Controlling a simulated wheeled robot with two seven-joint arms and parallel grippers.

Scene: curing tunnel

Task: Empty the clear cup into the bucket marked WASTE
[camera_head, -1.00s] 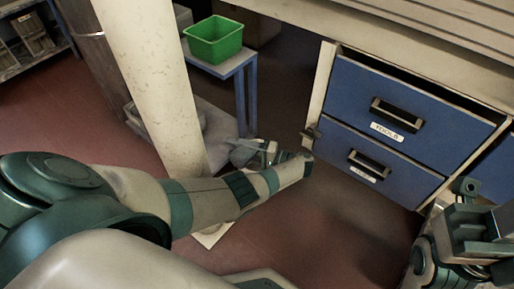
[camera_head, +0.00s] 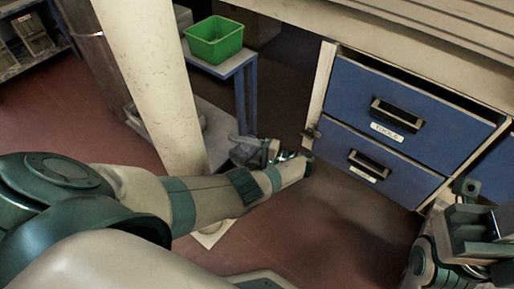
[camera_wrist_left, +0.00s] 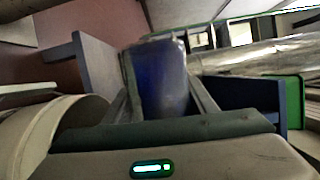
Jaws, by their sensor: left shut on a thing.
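My left gripper (camera_head: 243,146) is at the end of the arm reaching in from the left, in front of the blue-framed bench. In the left wrist view, the fingers are shut on the clear cup (camera_wrist_left: 160,75), which looks bluish and see-through between them. In the head view the cup is small, and its contents cannot be made out. My right gripper (camera_head: 472,222) is at the right edge, partly cut off, and its jaws are unclear. No bucket with a readable WASTE mark shows.
A green bin (camera_head: 214,40) stands on the blue-framed bench (camera_head: 232,65), with no readable mark. A pale post (camera_head: 155,80) stands left of the gripper. Blue drawers (camera_head: 405,110) labelled TOOLS are at right. Open red floor (camera_head: 90,110) lies at left.

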